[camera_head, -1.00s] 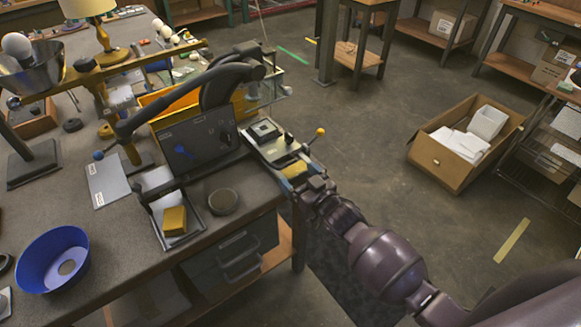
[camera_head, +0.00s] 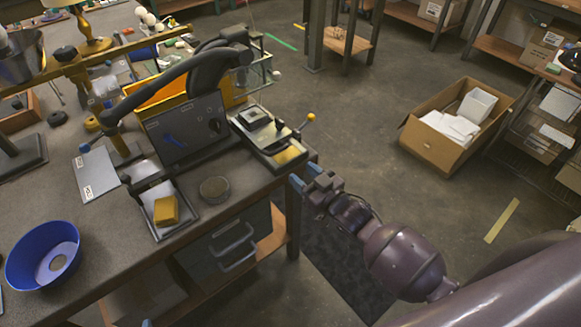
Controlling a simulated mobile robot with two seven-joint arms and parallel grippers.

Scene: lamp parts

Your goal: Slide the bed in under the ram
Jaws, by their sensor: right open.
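The press (camera_head: 213,66) stands on the bench with its dark lever arm reaching left. The bed (camera_head: 270,135) is a flat metal slide at the press's right side, with a dark square block on top and a brass-coloured patch at its near end. A rod with a yellow ball (camera_head: 311,117) rises beside it. The ram's tip is hidden, so I cannot tell how the bed lines up with it. My right gripper (camera_head: 305,179) is open and empty, just off the bench corner, apart from the bed. A blue tip (camera_head: 147,322) at the bottom edge may be my left gripper.
A tray with a yellow block (camera_head: 166,210), a round dark puck (camera_head: 214,189) and a blue bowl (camera_head: 43,257) sit on the bench (camera_head: 110,235). A cardboard box (camera_head: 430,145) stands on the floor to the right. The floor between is clear.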

